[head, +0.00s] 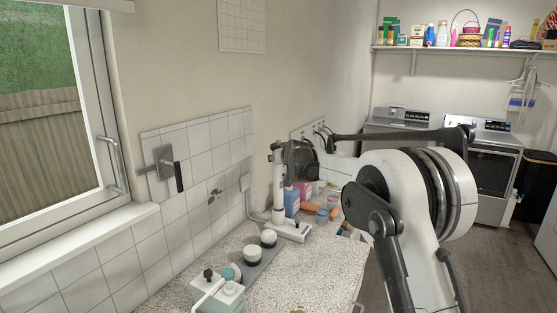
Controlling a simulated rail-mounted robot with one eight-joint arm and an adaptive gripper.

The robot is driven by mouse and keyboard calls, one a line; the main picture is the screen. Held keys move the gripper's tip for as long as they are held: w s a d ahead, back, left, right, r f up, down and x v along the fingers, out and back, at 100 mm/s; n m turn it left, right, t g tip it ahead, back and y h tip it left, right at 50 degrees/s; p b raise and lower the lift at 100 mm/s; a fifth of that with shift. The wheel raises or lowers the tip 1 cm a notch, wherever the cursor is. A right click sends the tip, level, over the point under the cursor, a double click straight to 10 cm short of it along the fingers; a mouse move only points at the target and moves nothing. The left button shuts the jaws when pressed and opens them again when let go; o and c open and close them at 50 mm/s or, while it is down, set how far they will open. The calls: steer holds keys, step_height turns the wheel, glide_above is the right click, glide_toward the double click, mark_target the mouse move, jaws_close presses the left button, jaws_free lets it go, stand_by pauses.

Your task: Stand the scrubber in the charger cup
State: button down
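A tall white upright piece (278,184), which looks like the scrubber, stands near vertical at the back of the counter. Its lower end meets a white base (291,231) with dark spots, which looks like the charger. A cord runs from this base to the wall outlet. I cannot tell whether the lower end sits inside a cup or only in front of it. My gripper (298,156) appears as a dark rounded shape right beside the upper part of the white piece. Its fingers are not clear, so I cannot tell whether they grip it.
Two white-and-black jars stand on a grey tray (245,276) nearer me, with a pale teal box (218,296) in front. A blue bottle (292,202) and small colored items crowd behind the base. Speckled counter (305,275) is clear at front right. The tiled wall (205,165) is left.

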mark_target(280, 174)
steer(key=shift+f+b, duration=2.05)
steer(key=shift+f, duration=1.25)
steer(key=c, duration=1.2)
jaws_free()
steer(key=shift+o, duration=0.2)
steer(key=shift+f, duration=0.1)
steer(key=v, duration=1.2)
steer(key=shift+s, duration=0.1)
